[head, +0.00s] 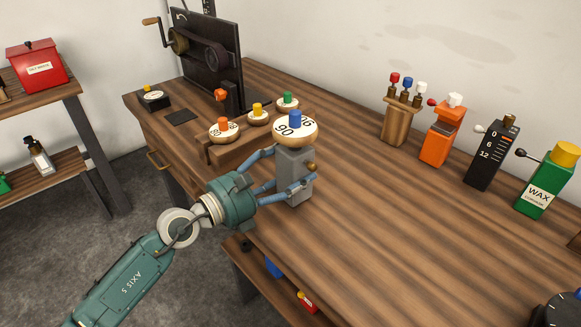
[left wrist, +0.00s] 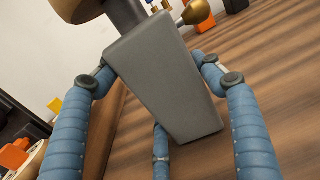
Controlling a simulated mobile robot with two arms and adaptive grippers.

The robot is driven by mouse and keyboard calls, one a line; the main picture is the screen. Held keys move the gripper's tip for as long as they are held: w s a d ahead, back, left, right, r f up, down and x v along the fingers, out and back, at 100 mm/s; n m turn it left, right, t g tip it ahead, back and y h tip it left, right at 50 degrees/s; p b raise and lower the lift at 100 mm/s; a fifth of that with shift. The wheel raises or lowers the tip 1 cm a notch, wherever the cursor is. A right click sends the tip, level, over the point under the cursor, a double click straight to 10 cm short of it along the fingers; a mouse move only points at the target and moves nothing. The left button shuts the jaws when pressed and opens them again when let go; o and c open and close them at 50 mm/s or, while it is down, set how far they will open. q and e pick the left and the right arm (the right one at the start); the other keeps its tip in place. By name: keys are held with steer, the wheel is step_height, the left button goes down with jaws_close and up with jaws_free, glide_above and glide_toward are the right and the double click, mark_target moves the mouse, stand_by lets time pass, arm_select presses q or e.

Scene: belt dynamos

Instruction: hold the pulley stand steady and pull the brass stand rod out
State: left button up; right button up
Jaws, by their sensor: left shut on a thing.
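The grey pulley stand (head: 295,172) stands upright on the wooden bench near its front edge. A cream pulley marked 90 with a blue knob (head: 295,128) sits on top. The brass stand rod (head: 311,167) shows as a round knob on the stand's right side. It also shows at the top of the left wrist view (left wrist: 197,11), sticking out of the grey stand (left wrist: 165,80). My left gripper (head: 289,168) is shut on the stand, with blue fingers on either side of the block. My right gripper is not in view.
A wooden rack (head: 235,147) with smaller pulleys stands just left of the stand. A black panel with a crank (head: 210,60) is behind. A peg holder (head: 400,118), orange device (head: 442,135), black numbered box (head: 491,155) and green wax can (head: 545,185) line the back right.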

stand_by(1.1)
arm_select(q)
steer(key=o, duration=1.3)
steer(key=shift+f, duration=0.3)
steer(key=o, duration=0.5)
